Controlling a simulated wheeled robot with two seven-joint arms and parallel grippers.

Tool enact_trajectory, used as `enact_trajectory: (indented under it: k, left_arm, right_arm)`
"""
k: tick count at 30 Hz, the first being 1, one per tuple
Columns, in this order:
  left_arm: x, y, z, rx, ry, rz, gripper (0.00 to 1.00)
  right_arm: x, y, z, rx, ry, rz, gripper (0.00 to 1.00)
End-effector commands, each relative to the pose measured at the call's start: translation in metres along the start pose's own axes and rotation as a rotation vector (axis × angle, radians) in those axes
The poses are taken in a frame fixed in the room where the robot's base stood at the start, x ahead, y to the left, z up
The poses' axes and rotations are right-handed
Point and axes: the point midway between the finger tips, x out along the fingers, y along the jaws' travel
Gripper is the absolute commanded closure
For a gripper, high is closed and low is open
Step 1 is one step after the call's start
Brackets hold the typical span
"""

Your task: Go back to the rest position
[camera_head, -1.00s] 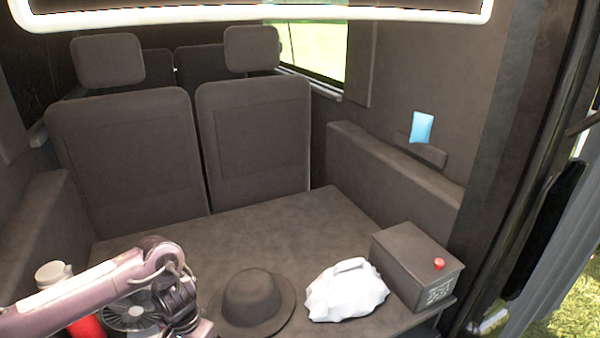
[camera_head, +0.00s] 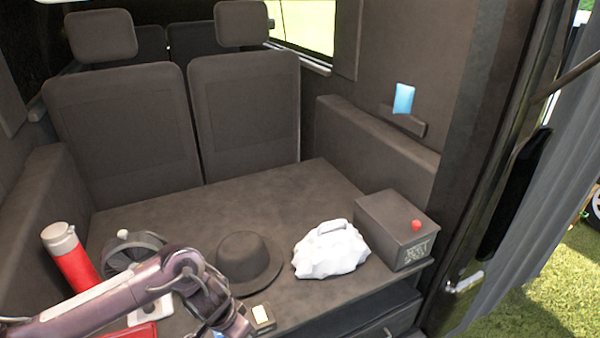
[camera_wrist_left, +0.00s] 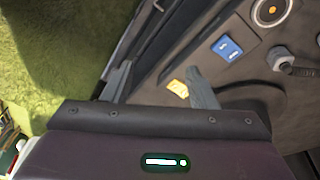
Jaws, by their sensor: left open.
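My left arm comes in from the lower left in the head view, over the front of the dark cargo floor (camera_head: 320,185). My left gripper (camera_head: 232,329) is partly cut off by the lower picture edge, near the front of that floor. In the left wrist view its two fingers are spread apart with nothing between them (camera_wrist_left: 160,86). A small yellow item (camera_wrist_left: 178,88) lies beyond the fingers and does not appear held. My right gripper is not in view.
On the cargo floor are a red bottle (camera_head: 76,268), a fan (camera_head: 122,250), a dark hat (camera_head: 243,258), a white bag (camera_head: 331,250) and a dark box (camera_head: 385,235) with a red knob. Seats (camera_head: 245,110) stand behind. Grass (camera_head: 560,285) lies outside at right.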

Motion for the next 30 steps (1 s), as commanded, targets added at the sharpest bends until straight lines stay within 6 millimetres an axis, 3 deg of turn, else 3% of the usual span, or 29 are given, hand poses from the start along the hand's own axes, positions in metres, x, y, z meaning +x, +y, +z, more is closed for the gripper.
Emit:
enact_trajectory:
  k: [4,8,12,14,17,20,24,30]
  left_arm:
    - [0.009,0.052,-0.020,0.106,0.120,0.047,0.48]
    - [0.004,0.104,-0.042,0.181,0.267,0.078,0.48]
    - [-0.021,0.151,-0.067,0.194,0.455,0.070,0.48]
    - [-0.036,0.158,-0.072,0.168,0.516,0.045,0.48]
    - [-0.059,0.151,-0.070,0.088,0.568,-0.014,0.48]
    - [-0.074,0.129,-0.051,-0.020,0.554,-0.082,0.48]
    - [-0.084,0.095,-0.009,-0.149,0.467,-0.153,0.48]
    - [-0.087,0.066,0.052,-0.269,0.326,-0.194,0.48]
  right_arm:
    - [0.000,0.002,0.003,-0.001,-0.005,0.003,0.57]
    - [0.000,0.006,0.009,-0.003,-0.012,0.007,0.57]
    - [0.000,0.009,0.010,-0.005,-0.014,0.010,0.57]
    - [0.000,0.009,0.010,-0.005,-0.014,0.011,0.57]
    - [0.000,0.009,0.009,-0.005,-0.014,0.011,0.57]
    - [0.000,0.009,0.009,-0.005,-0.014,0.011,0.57]
    - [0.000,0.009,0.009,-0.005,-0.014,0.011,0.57]
    - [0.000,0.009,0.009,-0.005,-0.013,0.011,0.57]
